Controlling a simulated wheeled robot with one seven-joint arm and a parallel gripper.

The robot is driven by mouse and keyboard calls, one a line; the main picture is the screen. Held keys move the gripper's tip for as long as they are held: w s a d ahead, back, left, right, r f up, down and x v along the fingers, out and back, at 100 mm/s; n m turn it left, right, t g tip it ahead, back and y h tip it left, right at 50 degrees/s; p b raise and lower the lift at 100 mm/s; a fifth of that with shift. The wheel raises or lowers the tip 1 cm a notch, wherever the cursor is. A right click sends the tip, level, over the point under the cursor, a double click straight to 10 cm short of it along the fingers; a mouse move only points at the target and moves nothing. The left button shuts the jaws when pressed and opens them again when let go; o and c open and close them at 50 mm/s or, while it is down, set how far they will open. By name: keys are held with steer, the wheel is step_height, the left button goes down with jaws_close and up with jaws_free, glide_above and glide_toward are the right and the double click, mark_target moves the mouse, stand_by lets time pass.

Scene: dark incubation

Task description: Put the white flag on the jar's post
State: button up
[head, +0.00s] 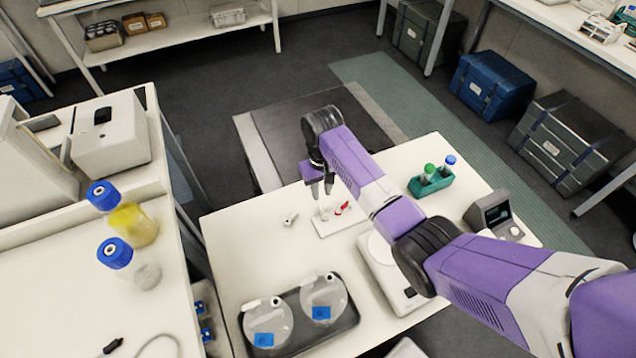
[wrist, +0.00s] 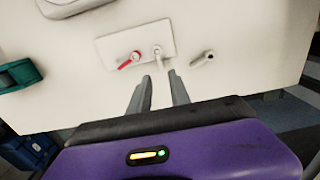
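A white plate (head: 335,225) on the table carries a red flag-like piece (head: 343,208) and a small white piece (head: 323,214), apparently the white flag. In the wrist view the white piece (wrist: 157,52) stands just beyond my fingertips, between their lines. My gripper (head: 321,190) hangs above the plate; in the wrist view its fingers (wrist: 162,78) are apart with nothing between them. Two clear round jars, left (head: 268,322) and right (head: 324,297), sit in a dark tray (head: 298,339). Each has a white fitting on top; I cannot tell which is a post.
A loose white piece (head: 290,219) lies left of the plate. A white flat device (head: 383,262) stands between the plate and my arm. A green rack (head: 431,184) with capped tubes and a grey device (head: 494,214) are to the right.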

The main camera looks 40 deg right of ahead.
mark_target(321, 208)
step_height(321, 208, down, 8)
steer(key=b, duration=0.5)
steer(key=shift+f, duration=0.2)
steer(key=shift+c, duration=0.2)
jaws_close()
steer(key=shift+r, duration=0.15)
steer(key=shift+r+p, duration=2.05)
steer(key=shift+r, duration=0.1)
